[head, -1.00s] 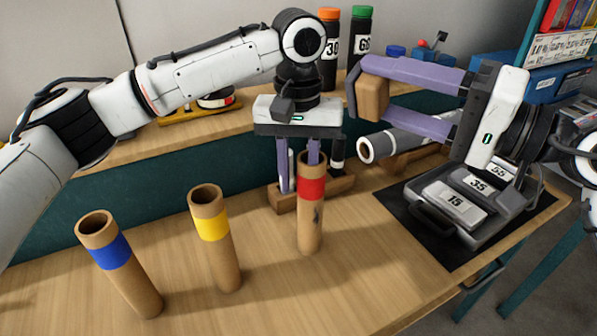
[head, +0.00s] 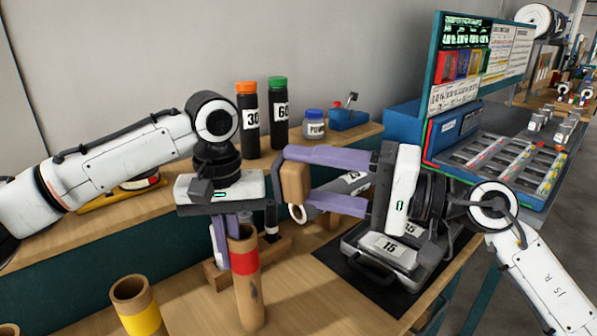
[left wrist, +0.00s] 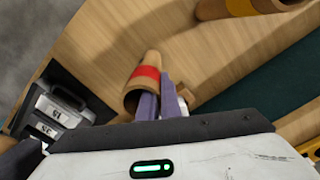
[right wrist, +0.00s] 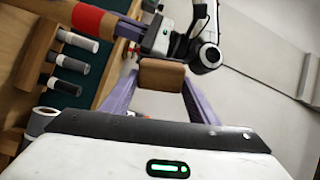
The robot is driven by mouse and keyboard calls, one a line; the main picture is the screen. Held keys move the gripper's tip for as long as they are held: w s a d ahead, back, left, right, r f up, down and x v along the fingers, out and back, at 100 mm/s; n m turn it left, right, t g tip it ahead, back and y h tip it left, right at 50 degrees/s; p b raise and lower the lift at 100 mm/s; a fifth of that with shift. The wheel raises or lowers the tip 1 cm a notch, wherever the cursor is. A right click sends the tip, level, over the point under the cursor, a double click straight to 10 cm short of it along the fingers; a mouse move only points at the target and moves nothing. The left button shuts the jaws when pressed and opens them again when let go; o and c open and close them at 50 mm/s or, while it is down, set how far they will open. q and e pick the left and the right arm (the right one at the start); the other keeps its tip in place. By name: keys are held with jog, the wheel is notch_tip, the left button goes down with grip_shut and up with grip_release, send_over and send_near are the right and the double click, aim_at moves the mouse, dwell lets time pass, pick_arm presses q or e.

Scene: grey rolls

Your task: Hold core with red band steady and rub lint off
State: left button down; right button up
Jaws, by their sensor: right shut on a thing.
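The block also shows in the right wrist view (right wrist: 162,74).
The yellow-banded core (head: 138,306) stands at the left; another core's rim shows at the lower left corner. A wooden rack (head: 218,276) is behind the red-banded core. A grey roll (head: 335,195) and a case of weights (head: 385,255) on a black mat lie right.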

notch_tip(320, 180, down, 4)
jog(key=w+d+m, duration=0.2)
jog(key=m, duration=0.1)
jog(key=s+a+f+m+t+h, duration=0.2)
jog(key=s+f+m+t+h, duration=0.15)
jog(key=s+f+m, duration=0.5)
jog(key=s+a+f+m+t+h, duration=0.25)
jog(key=s+f+m+t, duration=0.3)
jog(key=f+m, duration=0.6)
jog(key=shift+a+x, duration=0.25)
jog(key=shift+x, duration=2.4)
jog(key=shift+x, duration=0.8)
jog(key=shift+a+f, duration=0.1)
jog(key=shift+w+d+n, duration=0.3)
jog(key=shift+w+d, duration=0.9)
jog(key=shift+d, duration=0.35)
